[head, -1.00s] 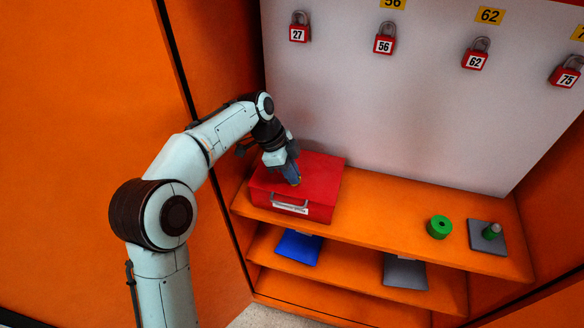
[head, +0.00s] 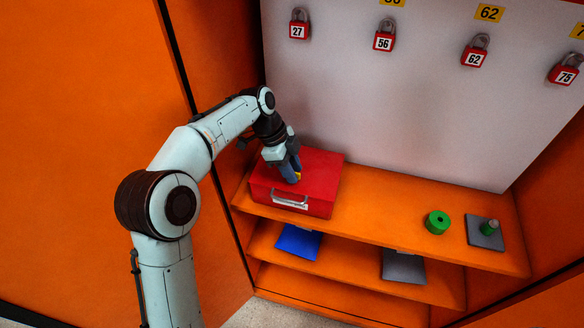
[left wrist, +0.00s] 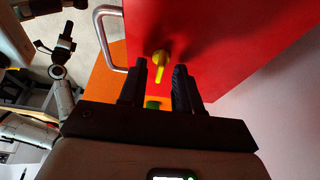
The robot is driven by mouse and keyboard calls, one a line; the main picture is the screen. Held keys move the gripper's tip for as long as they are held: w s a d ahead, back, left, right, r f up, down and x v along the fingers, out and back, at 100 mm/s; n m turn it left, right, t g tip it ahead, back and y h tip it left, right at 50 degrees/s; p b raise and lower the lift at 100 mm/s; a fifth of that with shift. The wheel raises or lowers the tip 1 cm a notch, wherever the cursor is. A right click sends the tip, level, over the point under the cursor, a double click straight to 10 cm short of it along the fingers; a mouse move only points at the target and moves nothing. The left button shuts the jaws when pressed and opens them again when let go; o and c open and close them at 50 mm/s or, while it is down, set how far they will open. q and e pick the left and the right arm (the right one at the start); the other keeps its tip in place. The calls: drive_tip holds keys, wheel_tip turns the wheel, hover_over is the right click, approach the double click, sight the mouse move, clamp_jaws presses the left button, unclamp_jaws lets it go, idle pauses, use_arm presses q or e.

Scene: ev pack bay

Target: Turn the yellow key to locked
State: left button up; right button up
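The red box (head: 323,170) sits on the left end of the orange shelf, its handle facing front. The yellow key (left wrist: 160,62) stands on its red top, its grip pointing down in the left wrist view; a bit of it shows in the head view (head: 298,177). My left gripper (head: 293,172) is at the box top, fingers pointing down. In the left wrist view its two fingers (left wrist: 159,72) are apart, one on each side of the key, with gaps visible. What looks like my right arm's end (left wrist: 64,42) shows at far left there; its finger state is unclear.
Blue (head: 299,243) and grey (head: 404,266) items lie on the shelf below. Red numbered padlocks (head: 384,41) hang on the white back panel. The middle of the upper shelf is clear.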

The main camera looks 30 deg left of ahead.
use_arm(q)
drive_tip(key=shift+r, duration=0.1)
